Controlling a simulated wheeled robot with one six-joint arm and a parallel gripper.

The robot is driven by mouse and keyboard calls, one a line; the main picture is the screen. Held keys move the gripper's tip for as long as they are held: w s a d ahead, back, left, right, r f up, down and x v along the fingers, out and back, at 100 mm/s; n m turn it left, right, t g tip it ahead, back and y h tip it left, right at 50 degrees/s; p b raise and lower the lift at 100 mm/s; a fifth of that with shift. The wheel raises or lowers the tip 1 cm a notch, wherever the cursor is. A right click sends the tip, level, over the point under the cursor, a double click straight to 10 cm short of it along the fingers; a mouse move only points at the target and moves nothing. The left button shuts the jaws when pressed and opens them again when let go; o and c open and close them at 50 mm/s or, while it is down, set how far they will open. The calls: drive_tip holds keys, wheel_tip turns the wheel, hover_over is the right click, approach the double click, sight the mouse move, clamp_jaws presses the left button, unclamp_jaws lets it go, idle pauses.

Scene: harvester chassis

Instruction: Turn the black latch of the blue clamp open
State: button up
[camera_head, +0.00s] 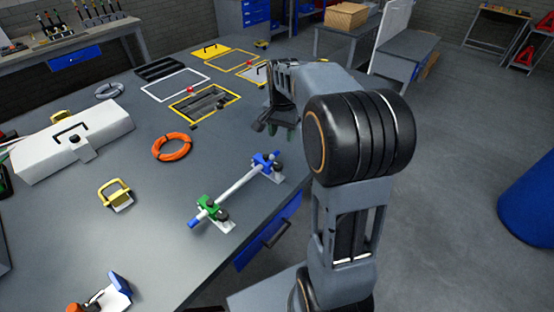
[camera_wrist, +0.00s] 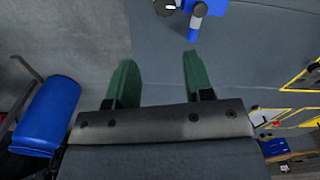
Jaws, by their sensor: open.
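The blue clamp (camera_head: 263,160) sits on the grey workbench near its right edge, around one end of a white rod (camera_head: 240,187). Its black latch (camera_head: 278,166) is a small dark knob on the clamp's right side. In the wrist view the blue clamp (camera_wrist: 210,8) is cut off at the top edge, with the dark latch (camera_wrist: 164,6) to its left. My gripper (camera_head: 285,130) is above the bench, beyond the clamp and apart from it. Its two green fingers (camera_wrist: 155,65) are spread with nothing between them. The latch's exact angle is too small to tell.
A green clamp (camera_head: 208,206) holds the rod's near end. An orange ring (camera_head: 172,146), a yellow-handled part (camera_head: 116,194) and a white toolbox (camera_head: 70,140) lie to the left. Yellow-framed trays (camera_head: 205,103) lie farther back. The bench between ring and clamps is clear.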

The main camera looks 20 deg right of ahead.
sight(278, 164)
drive_tip(key=f, duration=0.9)
drive_tip(key=a+f, duration=0.1)
drive_tip(key=f, duration=0.3)
drive_tip(key=shift+w+a+f+p, duration=0.1)
drive_tip(key=shift+w+f+p, duration=0.05)
drive_tip(key=shift+w+p, duration=0.15)
